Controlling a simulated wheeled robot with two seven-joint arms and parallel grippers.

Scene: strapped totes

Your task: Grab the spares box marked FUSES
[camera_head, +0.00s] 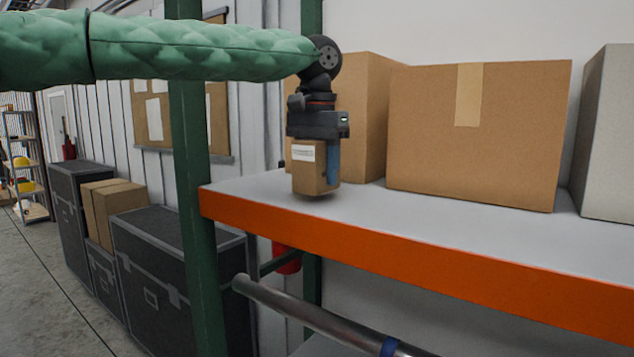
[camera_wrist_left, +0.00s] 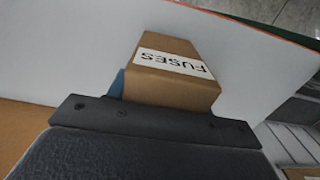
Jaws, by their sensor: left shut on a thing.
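The spares box (camera_head: 311,172) is a small brown carton with a white label. In the left wrist view the box (camera_wrist_left: 176,91) shows its label, which reads FUSES. My left gripper (camera_head: 318,150) comes down from above and is shut on the box, with a blue finger on its right side. The box is upright at the left end of the grey shelf (camera_head: 262,192). I cannot tell whether its base touches the shelf or hangs just above it. My right gripper is not in view.
A large taped carton (camera_head: 480,140), another brown carton (camera_head: 366,110) and a grey box (camera_head: 608,140) stand behind and right on the shelf. The shelf has an orange front beam (camera_head: 420,260). A green post (camera_head: 188,180) rises at its left. The shelf front is clear.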

